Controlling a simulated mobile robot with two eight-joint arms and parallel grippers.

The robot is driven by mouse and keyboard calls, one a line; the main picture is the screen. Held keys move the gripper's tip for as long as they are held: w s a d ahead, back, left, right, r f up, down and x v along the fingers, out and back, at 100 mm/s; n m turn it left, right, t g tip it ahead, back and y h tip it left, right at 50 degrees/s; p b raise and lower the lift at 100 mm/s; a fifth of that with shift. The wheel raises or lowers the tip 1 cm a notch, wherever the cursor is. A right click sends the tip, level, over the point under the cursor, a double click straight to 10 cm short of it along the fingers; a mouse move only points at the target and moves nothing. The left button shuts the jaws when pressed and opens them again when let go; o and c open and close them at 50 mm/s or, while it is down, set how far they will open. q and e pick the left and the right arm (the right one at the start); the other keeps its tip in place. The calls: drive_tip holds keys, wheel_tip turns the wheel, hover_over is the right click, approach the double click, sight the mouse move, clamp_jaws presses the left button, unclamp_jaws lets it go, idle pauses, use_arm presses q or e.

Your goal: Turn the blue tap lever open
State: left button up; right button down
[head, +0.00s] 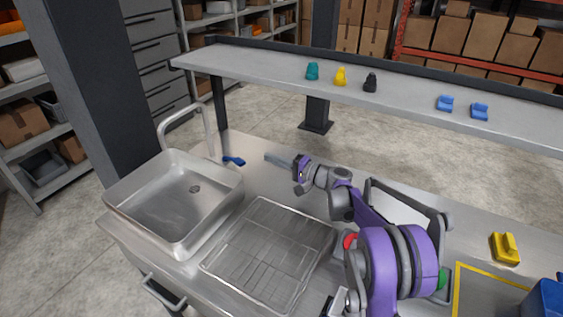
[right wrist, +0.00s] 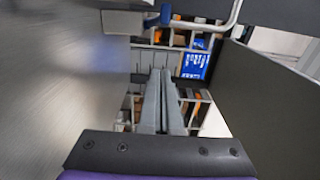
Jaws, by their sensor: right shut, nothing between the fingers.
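The blue tap lever (head: 233,160) sits on the counter at the foot of the tap (head: 198,112), right of the sink. In the right wrist view the blue lever (right wrist: 165,15) shows small at the top, by the tap pipe (right wrist: 205,26). My right gripper (head: 267,157) is shut and empty, its fingers pointing left at the lever with a small gap between. The shut fingers also show in the right wrist view (right wrist: 160,74). My left gripper is not in view.
The steel sink (head: 125,205) is at left, with a wire drying rack (head: 262,203) beside it. A raised shelf (head: 250,66) behind holds several small coloured items. A yellow block (head: 506,256) and a blue bin (head: 543,300) are at right. The counter around the lever is clear.

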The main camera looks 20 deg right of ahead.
sight(233, 160)
drive_tip(key=w+a, duration=0.1)
drive_tip(key=a, duration=0.5)
drive_tip(key=shift+w+p, duration=0.3)
drive_tip(key=shift+p, duration=0.05)
drive_tip(key=shift+a, duration=0.15)
